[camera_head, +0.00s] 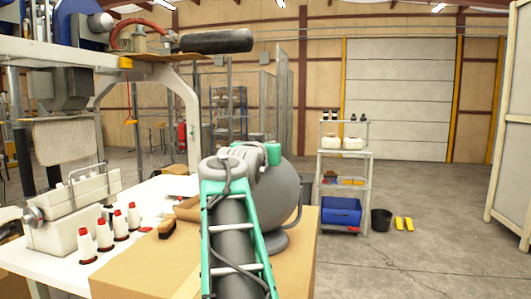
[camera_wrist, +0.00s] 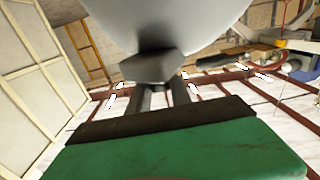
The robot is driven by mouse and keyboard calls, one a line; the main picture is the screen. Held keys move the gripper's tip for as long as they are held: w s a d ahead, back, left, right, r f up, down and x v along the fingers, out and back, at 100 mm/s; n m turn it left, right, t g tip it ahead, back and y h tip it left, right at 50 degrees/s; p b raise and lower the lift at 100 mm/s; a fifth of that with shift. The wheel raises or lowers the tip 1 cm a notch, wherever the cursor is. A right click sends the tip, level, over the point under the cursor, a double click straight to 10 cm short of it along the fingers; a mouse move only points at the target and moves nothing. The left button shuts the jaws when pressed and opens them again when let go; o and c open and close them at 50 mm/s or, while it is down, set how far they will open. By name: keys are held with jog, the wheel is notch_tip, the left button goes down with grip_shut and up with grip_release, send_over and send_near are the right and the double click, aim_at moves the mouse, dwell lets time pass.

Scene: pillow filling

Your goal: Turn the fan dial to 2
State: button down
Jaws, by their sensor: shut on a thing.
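The grey rounded fan (camera_head: 283,193) stands on a dark round foot on a cardboard-coloured surface, partly behind my arm in the head view. In the wrist view, the pale grey fan body (camera_wrist: 170,18) fills the top. A dark angular knob, apparently the fan dial (camera_wrist: 148,68), sits under that body. My gripper (camera_wrist: 164,88) reaches up to it with two grey fingers close together, shut on the dial. The fingertips and the dial's markings are hidden, so its setting cannot be read. In the head view my arm hides the dial and fingers.
A white table (camera_head: 35,275) at left holds several red-topped white cones, a brush (camera_head: 167,228) and a white toolbox-like case (camera_head: 75,215). The cardboard box (camera_head: 150,255) is in front. A shelf with a blue bin (camera_head: 341,211) and black bucket (camera_head: 381,220) stand right, with open floor beyond.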

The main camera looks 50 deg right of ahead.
jog(key=m+g+p, duration=0.1)
jog(key=m+g+h, duration=0.1)
jog(key=g+p, duration=0.1)
jog(key=g, duration=0.1)
jog(key=shift+w+r+m+p, duration=0.3)
jog(key=shift+m+p, duration=0.05)
jog(key=shift+m, duration=0.05)
jog(key=m+g+p, duration=0.2)
jog(key=g+p, duration=0.1)
jog(key=shift+s+r+g+h+p, duration=0.1)
jog(key=shift+g+h+p, duration=0.3)
jog(key=m+g+p, duration=0.2)
jog(key=g+p, duration=0.1)
jog(key=shift+s+f, duration=0.1)
jog(key=shift+f, duration=0.1)
jog(key=shift+m+g, duration=0.4)
jog(key=c, duration=1.2)
grip_release()
jog(key=shift+s+f, duration=0.1)
jog(key=shift+f, duration=0.1)
jog(key=shift+o, duration=0.2)
